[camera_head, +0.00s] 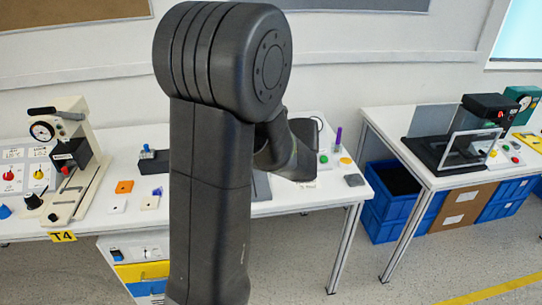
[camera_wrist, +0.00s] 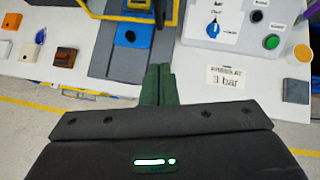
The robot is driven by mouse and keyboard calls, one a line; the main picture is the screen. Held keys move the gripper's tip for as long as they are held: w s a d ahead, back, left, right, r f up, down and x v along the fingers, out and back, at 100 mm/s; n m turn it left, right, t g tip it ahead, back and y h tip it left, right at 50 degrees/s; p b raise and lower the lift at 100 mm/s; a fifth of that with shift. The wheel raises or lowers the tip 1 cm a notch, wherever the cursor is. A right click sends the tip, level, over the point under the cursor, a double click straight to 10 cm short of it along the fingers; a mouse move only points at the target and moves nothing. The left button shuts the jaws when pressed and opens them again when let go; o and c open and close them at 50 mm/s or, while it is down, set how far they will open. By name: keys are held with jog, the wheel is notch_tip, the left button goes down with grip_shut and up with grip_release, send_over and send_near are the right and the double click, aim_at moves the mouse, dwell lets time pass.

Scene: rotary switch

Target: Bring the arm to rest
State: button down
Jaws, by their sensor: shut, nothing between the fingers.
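My gripper (camera_wrist: 158,84) shows in the wrist view with its two dark green fingers pressed together and nothing between them. It is above the white table (camera_wrist: 185,88), apart from the panel. A light grey panel (camera_wrist: 236,42) at the top right carries a blue rotary knob (camera_wrist: 213,29), a black button (camera_wrist: 257,16) and a green button (camera_wrist: 271,41). A sign (camera_wrist: 231,82) reading "3 bar" lies below the panel. In the head view, my arm stands upright in the middle and bends down to the right over the table, hiding part of it.
In the wrist view, a blue block (camera_wrist: 134,33) with a round hole sits on a grey mat, and a brown block (camera_wrist: 65,57) lies left. In the head view, a second table (camera_head: 396,133) stands right, above blue crates (camera_head: 384,227). Open floor lies in front.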

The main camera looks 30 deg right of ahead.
jog(key=shift+s+a+r, duration=0.1)
jog(key=shift+s+r, duration=0.4)
jog(key=shift+r, duration=0.05)
jog(key=shift+f, duration=0.1)
